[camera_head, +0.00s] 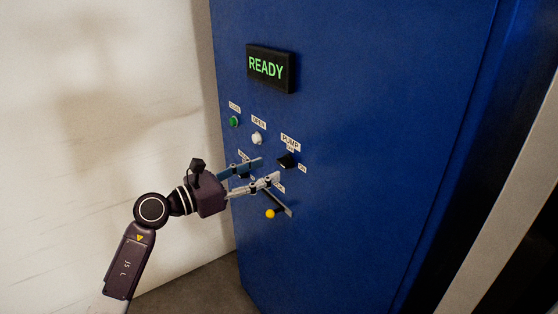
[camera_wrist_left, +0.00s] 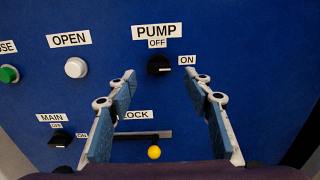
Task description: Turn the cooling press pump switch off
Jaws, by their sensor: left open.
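The pump switch (camera_head: 287,160) is a black rotary knob on the blue press cabinet (camera_head: 340,210). In the left wrist view, the knob (camera_wrist_left: 159,65) sits under the PUMP label, with OFF above it and ON to its right. My left gripper (camera_head: 268,169) is open and empty, just left of the knob in the head view. In the left wrist view, its fingertips (camera_wrist_left: 160,79) are spread to either side, slightly below the knob. No touch with the knob shows. My right gripper is not in view.
A green CLOSE button (camera_head: 234,121) and a white OPEN button (camera_head: 257,138) lie left of the pump knob. The MAIN knob (camera_wrist_left: 61,138) and yellow-tipped LOCK lever (camera_wrist_left: 154,152) are below. A display (camera_head: 267,67) reads READY.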

